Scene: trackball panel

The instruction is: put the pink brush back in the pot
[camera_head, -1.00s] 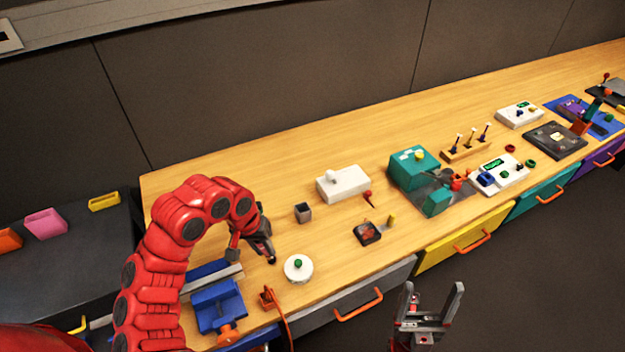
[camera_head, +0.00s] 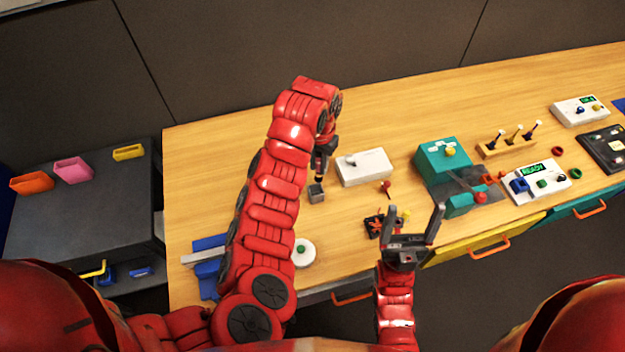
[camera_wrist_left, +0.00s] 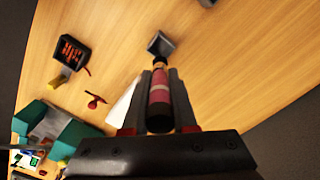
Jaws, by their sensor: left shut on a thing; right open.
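The pot (camera_head: 316,194) is a small grey square cup standing on the wooden table; it also shows in the left wrist view (camera_wrist_left: 158,44). My left gripper (camera_head: 320,166) points down just above the pot. In the left wrist view, its fingers are shut on the pink brush (camera_wrist_left: 159,94), which has a dark end and pink bands. The brush's far end reaches to the pot's near rim in that view; I cannot tell whether it is inside. My right gripper (camera_head: 415,211) is open and empty over the table's front edge.
A white box (camera_head: 364,167) stands just right of the pot, with a red-handled item (camera_head: 386,187) nearby. A white disc with a green knob (camera_head: 302,253) lies in front. A teal box (camera_head: 442,160) stands further right. The table behind the pot is clear.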

